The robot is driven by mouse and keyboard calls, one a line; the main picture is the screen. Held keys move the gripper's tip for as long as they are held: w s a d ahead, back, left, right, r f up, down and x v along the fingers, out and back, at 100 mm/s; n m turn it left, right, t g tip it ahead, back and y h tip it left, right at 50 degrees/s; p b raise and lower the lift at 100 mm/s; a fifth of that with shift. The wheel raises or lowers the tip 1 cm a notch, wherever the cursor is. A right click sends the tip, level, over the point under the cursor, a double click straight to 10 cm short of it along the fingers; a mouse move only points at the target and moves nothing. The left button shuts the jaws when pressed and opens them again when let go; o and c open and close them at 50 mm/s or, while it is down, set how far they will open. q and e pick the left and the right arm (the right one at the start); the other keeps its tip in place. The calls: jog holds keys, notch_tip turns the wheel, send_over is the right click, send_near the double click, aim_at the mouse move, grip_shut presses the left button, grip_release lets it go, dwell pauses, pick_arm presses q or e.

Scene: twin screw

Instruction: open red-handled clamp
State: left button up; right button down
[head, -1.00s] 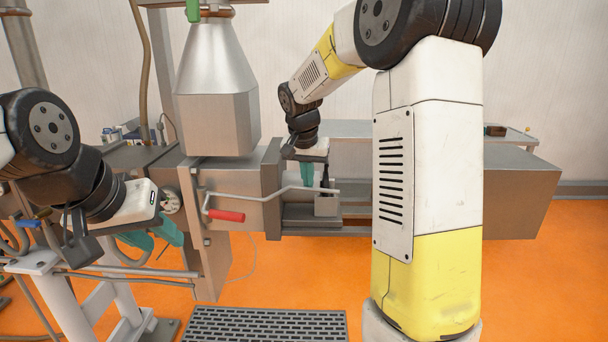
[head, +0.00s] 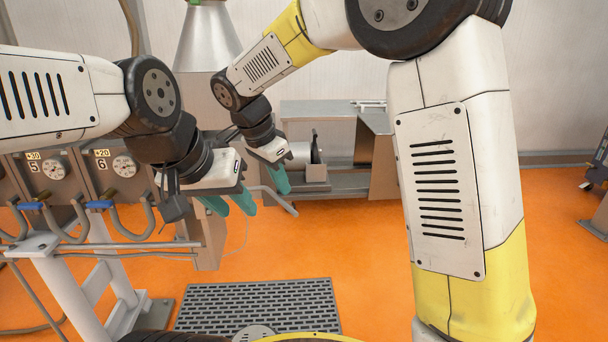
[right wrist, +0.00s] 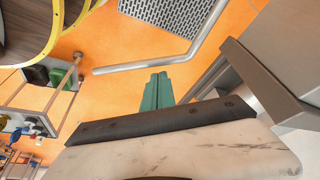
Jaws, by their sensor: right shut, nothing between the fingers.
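The red handle of the clamp does not show in either view now. In the head view, the bent grey crank bar (head: 284,203) shows to the right of my left gripper, and the rest of the clamp is hidden behind that gripper and arm. My left gripper (head: 228,204) has its two teal fingers apart, in front of the machine. My right gripper (head: 281,181) is shut and empty, just right of and beyond the left one.
The metal hopper (head: 208,35) rises behind my right arm. Gauge panels (head: 50,167) with hoses stand at left beside a white frame (head: 75,290). A grey floor grating (head: 260,306) lies in front. Orange floor (head: 350,240) is clear around it.

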jog(key=shift+s+a, duration=0.75)
jog(key=shift+s, duration=0.25)
jog(key=w+d+r, duration=0.1)
jog(key=w+d, duration=0.2)
jog(key=d, duration=0.1)
jog(key=v, duration=0.9)
jog(key=shift+a+r, duration=0.2)
jog(key=shift+r, duration=0.2)
jog(key=shift+w, duration=0.1)
